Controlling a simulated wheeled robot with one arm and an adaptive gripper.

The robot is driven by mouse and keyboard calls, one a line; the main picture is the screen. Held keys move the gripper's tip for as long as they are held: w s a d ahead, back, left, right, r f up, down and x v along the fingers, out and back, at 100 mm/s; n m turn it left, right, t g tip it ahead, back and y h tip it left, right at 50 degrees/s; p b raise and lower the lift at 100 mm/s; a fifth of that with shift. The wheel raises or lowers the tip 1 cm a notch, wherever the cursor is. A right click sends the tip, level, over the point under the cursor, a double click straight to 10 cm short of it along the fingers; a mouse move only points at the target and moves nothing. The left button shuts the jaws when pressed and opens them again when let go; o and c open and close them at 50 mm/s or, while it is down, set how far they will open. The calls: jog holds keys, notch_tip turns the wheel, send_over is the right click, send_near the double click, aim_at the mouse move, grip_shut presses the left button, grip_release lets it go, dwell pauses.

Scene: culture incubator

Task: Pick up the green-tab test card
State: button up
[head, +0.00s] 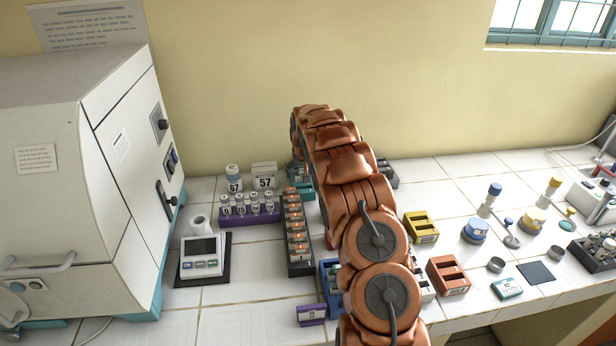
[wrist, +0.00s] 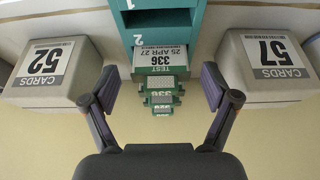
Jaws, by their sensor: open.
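My gripper (wrist: 158,82) is open, with one finger on each side of this line and a gap on both sides. Nothing is held between the fingers. In the head view my arm hides the gripper and the cards; part of a teal holder (head: 307,194) shows beside the arm.
Grey card boxes marked 52 (wrist: 50,75) and 57 (wrist: 270,68) flank the holder closely. In the head view, a purple vial rack (head: 250,217), a dark rack with orange labels (head: 298,240) and a scale (head: 202,258) stand left of my arm. A yellow holder (head: 421,227) stands right.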

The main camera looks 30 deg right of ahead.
jog(key=shift+c, duration=0.4)
jog(key=c, duration=0.9)
